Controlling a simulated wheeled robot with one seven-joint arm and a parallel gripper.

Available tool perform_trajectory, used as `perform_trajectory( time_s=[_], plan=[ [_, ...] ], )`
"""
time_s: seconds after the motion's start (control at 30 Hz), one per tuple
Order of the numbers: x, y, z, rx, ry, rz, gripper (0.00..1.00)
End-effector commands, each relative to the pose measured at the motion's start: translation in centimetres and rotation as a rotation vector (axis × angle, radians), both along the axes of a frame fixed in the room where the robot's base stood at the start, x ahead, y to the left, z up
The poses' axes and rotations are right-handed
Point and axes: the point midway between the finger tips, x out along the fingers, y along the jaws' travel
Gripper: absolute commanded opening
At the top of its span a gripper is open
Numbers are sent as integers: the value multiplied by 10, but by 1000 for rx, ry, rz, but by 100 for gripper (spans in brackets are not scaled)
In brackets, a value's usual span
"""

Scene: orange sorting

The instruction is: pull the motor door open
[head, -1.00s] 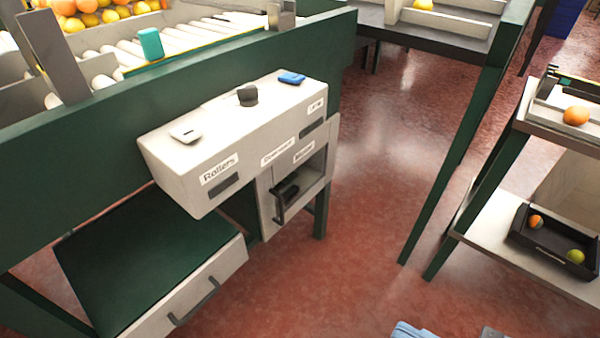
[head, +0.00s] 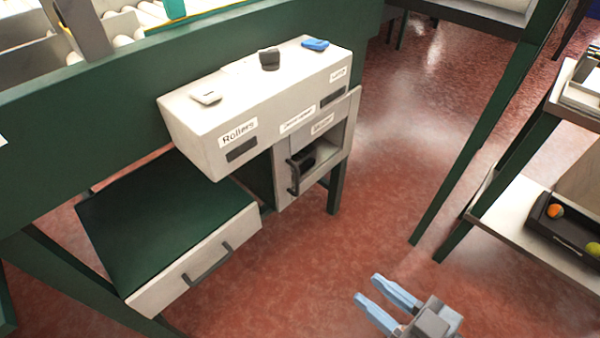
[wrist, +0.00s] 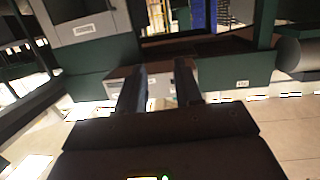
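The motor door (head: 284,185) is on a grey compartment under the white control box, below a label (head: 321,124) that seems to read "Motor". A dark upright bar handle (head: 293,177) sits near its left side. A dark thing shows inside the compartment, through an opening or window; I cannot tell whether the door is ajar. My gripper (head: 367,288), with light blue fingers, is over the floor at the lower right of the compartment, well apart from the handle. Its fingers are spread and empty. In the wrist view my gripper (wrist: 160,85) also shows two parted dark fingers.
The white control box (head: 205,160) has a "Rollers" label and several knobs or switches on top. A drawer (head: 160,297) with a dark handle stands out at the lower left. A green table leg (head: 470,150) and a shelf with a black tray (head: 560,230) stand right. Red floor between is clear.

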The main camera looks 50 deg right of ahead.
Motion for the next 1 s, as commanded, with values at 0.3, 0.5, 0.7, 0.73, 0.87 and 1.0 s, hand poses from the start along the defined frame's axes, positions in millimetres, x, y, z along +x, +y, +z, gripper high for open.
perform_trajectory(
  time_s=[0.3,0.5,0.7,0.73,0.87,1.0],
  plan=[
    [100,-43,-88,-17,-94,-68,35],
    [170,-85,-125,-22,-137,-97,35],
    [236,-134,-145,-21,-167,-114,35],
    [243,-140,-146,-21,-169,-116,35],
    [268,-162,-150,-18,-177,-120,35],
    [280,-172,-151,-15,-178,-121,35]
  ],
)
